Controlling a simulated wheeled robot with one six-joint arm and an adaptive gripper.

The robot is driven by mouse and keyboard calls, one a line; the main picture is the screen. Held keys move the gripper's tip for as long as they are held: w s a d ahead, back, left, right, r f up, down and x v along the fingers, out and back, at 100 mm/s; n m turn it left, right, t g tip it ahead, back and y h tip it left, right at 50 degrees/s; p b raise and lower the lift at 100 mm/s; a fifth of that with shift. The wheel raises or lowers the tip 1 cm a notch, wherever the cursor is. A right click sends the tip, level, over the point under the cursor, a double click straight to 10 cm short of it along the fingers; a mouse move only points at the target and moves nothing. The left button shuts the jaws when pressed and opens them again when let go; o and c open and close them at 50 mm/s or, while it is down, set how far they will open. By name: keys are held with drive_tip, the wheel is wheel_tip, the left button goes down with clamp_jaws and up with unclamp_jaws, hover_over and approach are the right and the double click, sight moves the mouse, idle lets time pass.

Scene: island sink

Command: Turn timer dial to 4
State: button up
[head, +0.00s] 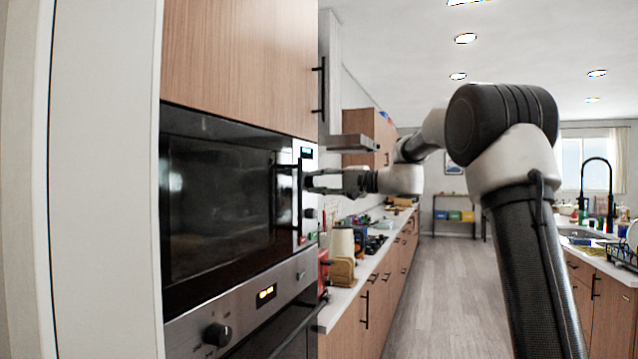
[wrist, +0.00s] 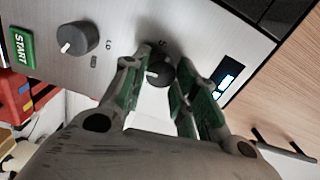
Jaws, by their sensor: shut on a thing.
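In the wrist view, a small dark round dial (wrist: 160,72) with a pale pointer mark sits on the silver microwave panel (wrist: 190,28). My gripper (wrist: 162,68) has one finger on each side of this dial and is shut on it. Part of the dial's edge is hidden by the fingers. Small printed marks are beside it, too small to read surely. A second, grey dial (wrist: 77,38) is to the left, clear of my fingers. In the head view, my gripper (head: 308,182) reaches the control strip of the microwave (head: 215,200); the held dial is hidden there.
A green START button (wrist: 21,47) and a lit display (wrist: 228,78) flank the dials. The microwave's vertical handle (head: 274,200) stands close to my gripper. An oven knob (head: 217,335) is below. A counter with several items lies beyond; the aisle floor (head: 440,270) is clear.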

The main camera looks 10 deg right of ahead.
drive_tip(key=m, duration=0.5)
drive_tip(key=shift+f, duration=0.1)
idle(0.5)
drive_tip(key=o, duration=1)
drive_tip(key=shift+s+d, duration=0.1)
drive_tip(key=shift+d, duration=0.05)
drive_tip(key=v, duration=1.1)
drive_tip(key=shift+s+d, duration=0.2)
drive_tip(key=shift+d, duration=0.1)
